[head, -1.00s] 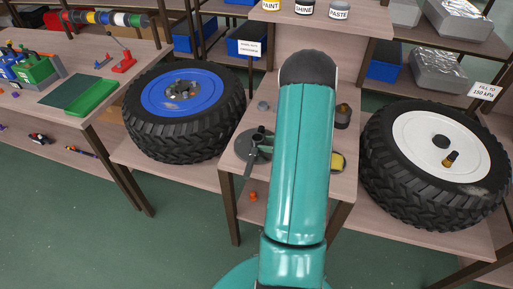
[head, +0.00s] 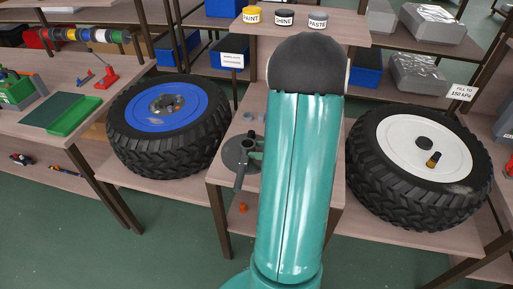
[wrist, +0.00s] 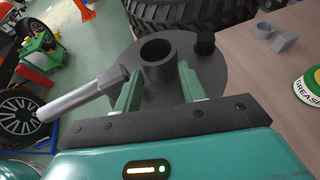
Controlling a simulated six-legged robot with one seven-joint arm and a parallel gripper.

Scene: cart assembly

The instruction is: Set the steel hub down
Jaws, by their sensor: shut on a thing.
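The steel hub (wrist: 215,85) is a grey disc with a round upright socket and a long bar out to the left in the wrist view. My gripper (wrist: 158,88) has its two green fingers on either side of the socket and is shut on the hub. In the head view the hub (head: 234,156) is at the left edge of the middle table (head: 256,104), with its bar pointing toward the front. My arm hides the gripper there. I cannot tell whether the disc touches the tabletop.
A blue-rimmed tyre (head: 170,108) lies left and a white-rimmed tyre (head: 420,150) right. Small grey parts (wrist: 272,35) and a grease tin (wrist: 308,88) stand right of the hub. An orange piece (head: 243,207) is on the lower shelf.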

